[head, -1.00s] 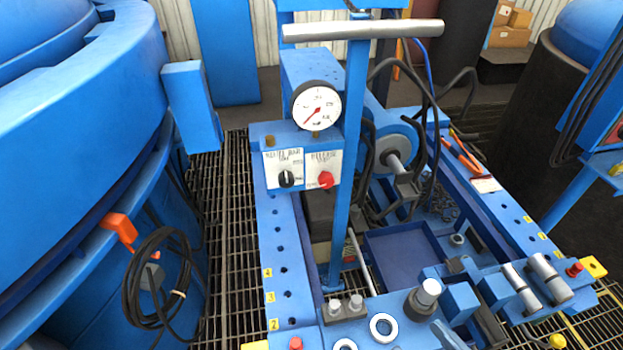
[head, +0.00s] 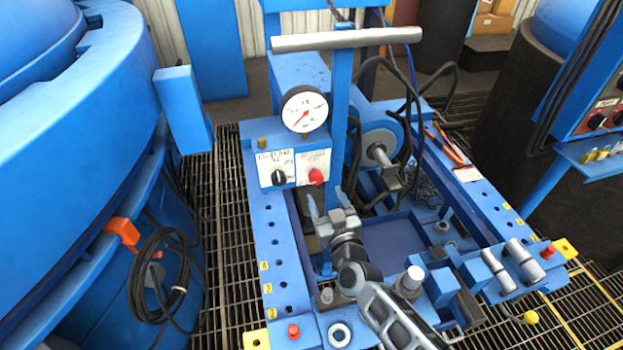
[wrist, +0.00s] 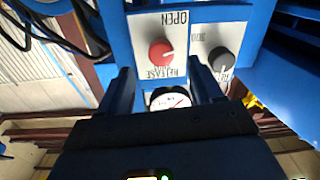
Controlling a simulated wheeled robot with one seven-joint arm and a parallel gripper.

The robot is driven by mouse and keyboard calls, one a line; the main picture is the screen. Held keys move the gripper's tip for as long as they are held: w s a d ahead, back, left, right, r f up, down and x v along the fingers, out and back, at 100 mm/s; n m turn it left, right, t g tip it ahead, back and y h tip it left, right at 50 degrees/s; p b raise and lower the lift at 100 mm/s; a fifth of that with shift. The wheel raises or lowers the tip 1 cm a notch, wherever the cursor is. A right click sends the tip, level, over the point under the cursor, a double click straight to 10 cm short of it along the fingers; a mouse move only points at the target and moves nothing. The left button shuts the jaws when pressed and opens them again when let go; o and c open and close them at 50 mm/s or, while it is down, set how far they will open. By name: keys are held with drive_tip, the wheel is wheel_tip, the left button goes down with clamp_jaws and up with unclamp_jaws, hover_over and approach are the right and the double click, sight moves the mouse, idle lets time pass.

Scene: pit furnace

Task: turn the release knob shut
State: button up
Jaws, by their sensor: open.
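The red release knob (head: 316,177) sits on a white label plate on the blue control box, below the pressure gauge (head: 304,109). In the wrist view the red knob (wrist: 161,53) shows upside down, with the words OPEN and RELEASE on its plate. My gripper (head: 329,201) is open and empty, below and in front of the knob, with its fingers pointing up toward it. In the wrist view my gripper (wrist: 165,80) has its fingers spread below the knob, apart from it. The gauge shows between the fingers there.
A black knob (head: 279,177) sits on the plate left of the release knob. A blue upright post with a grey crossbar (head: 346,40) stands close to the box's right side. A blue tray (head: 395,236) lies to the right. Black cable loops hang behind the post.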

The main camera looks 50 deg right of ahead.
sight(318, 182)
drive_tip(key=x, duration=0.7)
drive_tip(key=shift+w+b, duration=0.1)
drive_tip(key=shift+b, duration=0.2)
drive_tip(key=c, duration=1)
